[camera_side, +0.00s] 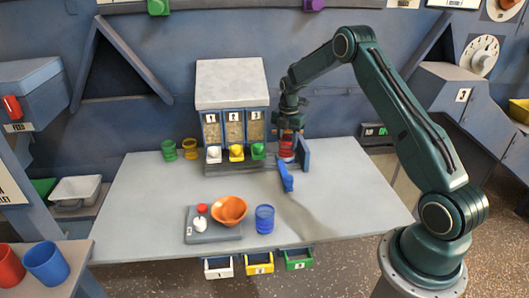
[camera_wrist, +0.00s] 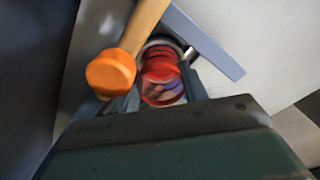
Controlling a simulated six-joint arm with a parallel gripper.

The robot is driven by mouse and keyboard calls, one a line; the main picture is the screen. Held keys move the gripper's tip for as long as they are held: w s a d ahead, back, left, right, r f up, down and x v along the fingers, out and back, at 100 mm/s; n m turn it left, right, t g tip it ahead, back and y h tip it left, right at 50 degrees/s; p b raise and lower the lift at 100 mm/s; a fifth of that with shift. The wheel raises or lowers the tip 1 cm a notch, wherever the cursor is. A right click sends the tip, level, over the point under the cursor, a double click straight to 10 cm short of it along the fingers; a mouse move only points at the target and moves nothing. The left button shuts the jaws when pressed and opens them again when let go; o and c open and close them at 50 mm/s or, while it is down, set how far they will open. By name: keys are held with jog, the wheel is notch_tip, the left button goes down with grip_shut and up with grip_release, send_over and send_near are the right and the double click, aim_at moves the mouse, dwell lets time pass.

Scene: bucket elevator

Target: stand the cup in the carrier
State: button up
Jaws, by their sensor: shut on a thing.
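My gripper (camera_side: 287,150) is at the back right of the table, just right of the numbered dispenser. It is shut on a red cup (camera_side: 286,146), which also shows between the fingers in the wrist view (camera_wrist: 161,78). The cup's lower end is partly hidden, so I cannot tell if it touches anything below. Blue upright pieces (camera_side: 303,153) stand close to the right of the cup, and another blue piece (camera_side: 286,178) is in front. I cannot tell for certain which part is the carrier.
The dispenser (camera_side: 232,100) has white, yellow and green knobs. A grey tray (camera_side: 205,236) with an orange bowl (camera_side: 229,210) and a blue cup (camera_side: 265,219) are in front. An orange knob (camera_wrist: 111,72) is beside my gripper.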

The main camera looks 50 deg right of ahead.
jog(key=shift+f, duration=0.45)
dwell(0.6)
jog(key=o, duration=1.1)
jog(key=shift+c, duration=0.2)
jog(key=shift+w+r, duration=0.1)
jog(key=shift+r, duration=0.15)
jog(key=shift+w+d+r, duration=0.1)
jog(key=shift+r, duration=0.25)
jog(key=shift+d+r, duration=0.1)
jog(key=shift+r, duration=1.05)
jog(key=shift+r, duration=0.15)
